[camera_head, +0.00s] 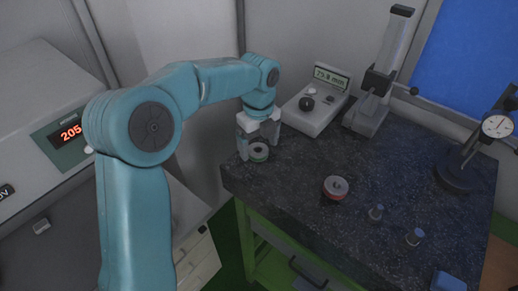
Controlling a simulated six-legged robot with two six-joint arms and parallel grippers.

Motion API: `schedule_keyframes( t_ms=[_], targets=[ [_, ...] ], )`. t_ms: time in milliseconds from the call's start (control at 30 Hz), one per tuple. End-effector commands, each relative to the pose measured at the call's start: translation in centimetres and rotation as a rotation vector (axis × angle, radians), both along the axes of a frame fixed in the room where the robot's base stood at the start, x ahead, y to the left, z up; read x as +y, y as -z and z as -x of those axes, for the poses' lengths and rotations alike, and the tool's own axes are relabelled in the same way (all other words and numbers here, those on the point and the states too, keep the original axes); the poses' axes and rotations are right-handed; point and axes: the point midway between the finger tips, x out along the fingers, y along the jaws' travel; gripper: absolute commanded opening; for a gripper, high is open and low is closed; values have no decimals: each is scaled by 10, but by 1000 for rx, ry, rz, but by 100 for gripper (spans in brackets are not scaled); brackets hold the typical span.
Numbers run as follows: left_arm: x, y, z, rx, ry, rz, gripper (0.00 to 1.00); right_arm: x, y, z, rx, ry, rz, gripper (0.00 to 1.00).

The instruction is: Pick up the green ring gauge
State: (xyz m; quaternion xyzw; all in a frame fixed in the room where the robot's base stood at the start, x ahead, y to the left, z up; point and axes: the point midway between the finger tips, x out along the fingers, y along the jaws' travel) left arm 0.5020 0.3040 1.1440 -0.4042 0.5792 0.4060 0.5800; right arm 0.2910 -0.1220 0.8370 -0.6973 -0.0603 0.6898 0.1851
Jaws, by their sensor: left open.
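The green ring gauge (258,153) is a small grey ring with a green band, near the left corner of the dark speckled table (290,180). My left gripper (258,143) is open and points down over the ring, with one finger on each side of it. Whether the fingers touch the ring cannot be told. Part of the ring's far side is hard to see behind the gripper. My right gripper is not in view.
A display instrument (316,108), a column stand (380,90) and a dial gauge stand (458,172) line the back and right. A blue block (447,282) is at the front.

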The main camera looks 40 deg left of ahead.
Motion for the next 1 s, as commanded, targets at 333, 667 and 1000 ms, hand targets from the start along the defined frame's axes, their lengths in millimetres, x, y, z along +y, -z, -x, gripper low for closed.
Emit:
schedule_keyframes(
  t_ms=[333,667,1000],
  targets=[
    [0,12,-1,0,-1,0,83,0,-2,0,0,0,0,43],
    [0,11,-1,0,-1,0,14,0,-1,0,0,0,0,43],
    [0,0,-1,-2,-1,0,14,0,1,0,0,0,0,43]
  ],
)
